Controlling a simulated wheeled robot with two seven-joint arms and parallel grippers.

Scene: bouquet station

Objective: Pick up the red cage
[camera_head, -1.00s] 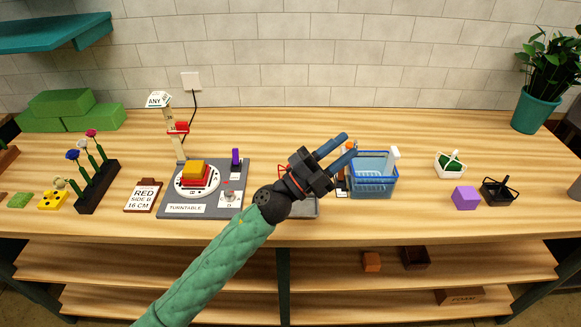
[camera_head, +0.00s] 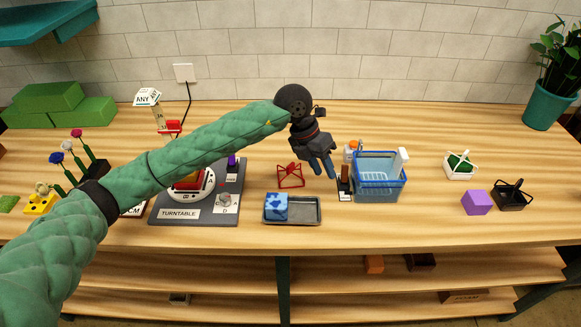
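The red cage (camera_head: 291,176) is a small open frame of thin red bars standing on the wooden table, behind the grey tray. My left gripper (camera_head: 323,172) points down just to the right of the red cage, apart from it in the picture. Its two dark blue fingers show a narrow gap between them and hold nothing that I can see. How high the fingertips are above the table is hard to tell. My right gripper is not in view.
A grey tray (camera_head: 308,211) with a blue patterned cube (camera_head: 276,206) lies in front of the cage. A blue basket (camera_head: 380,188) stands to the right, with a small dark-and-white item (camera_head: 344,183) beside it. My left arm crosses over the turntable (camera_head: 208,207).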

